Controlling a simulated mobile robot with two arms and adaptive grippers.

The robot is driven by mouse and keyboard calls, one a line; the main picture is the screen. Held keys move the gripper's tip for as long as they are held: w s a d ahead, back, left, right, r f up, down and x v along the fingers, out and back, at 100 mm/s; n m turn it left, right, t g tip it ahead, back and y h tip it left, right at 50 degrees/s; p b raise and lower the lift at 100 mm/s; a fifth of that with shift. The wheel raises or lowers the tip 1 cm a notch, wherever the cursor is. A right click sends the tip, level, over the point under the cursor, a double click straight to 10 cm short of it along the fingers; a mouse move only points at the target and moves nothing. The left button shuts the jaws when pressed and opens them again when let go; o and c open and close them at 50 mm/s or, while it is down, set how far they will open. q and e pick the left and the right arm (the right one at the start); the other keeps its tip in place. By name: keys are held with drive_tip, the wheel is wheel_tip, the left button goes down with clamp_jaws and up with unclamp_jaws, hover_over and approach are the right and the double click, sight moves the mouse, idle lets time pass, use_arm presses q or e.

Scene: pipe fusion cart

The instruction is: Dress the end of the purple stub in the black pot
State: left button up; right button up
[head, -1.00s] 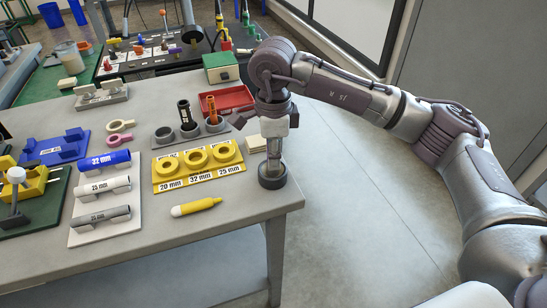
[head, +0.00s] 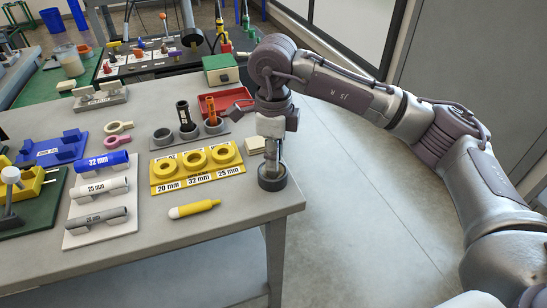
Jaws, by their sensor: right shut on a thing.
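A round black pot (head: 272,178) stands at the front right corner of the bench. Whether that piece touches a stub inside cannot be told. No purple stub shows clearly in the pot; the gripper and the held piece hide the inside. My left gripper is not in view.
A yellow three-ring rack (head: 197,170), yellow marker (head: 194,208) and cream block (head: 256,146) lie nearby. The bench front is clear.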

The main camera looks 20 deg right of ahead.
drive_tip(key=shift+f+n+b, duration=0.2)
drive_tip(key=shift+n+b, duration=0.2)
drive_tip(key=shift+n, duration=1.6)
drive_tip(key=m, duration=0.6)
drive_tip(key=shift+r+m+b, duration=0.1)
drive_tip(key=shift+m+b, duration=0.2)
drive_tip(key=shift+m, duration=0.1)
drive_tip(key=n+b, duration=0.1)
drive_tip(key=n, duration=0.5)
drive_tip(key=shift+b, duration=0.4)
drive_tip(key=shift+n, duration=0.3)
drive_tip(key=m, duration=0.6)
drive_tip(key=shift+m, duration=0.4)
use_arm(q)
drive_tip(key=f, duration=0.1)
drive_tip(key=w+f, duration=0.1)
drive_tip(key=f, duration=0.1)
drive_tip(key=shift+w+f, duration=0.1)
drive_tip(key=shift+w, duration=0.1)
use_arm(e)
drive_tip(key=shift+r, duration=0.15)
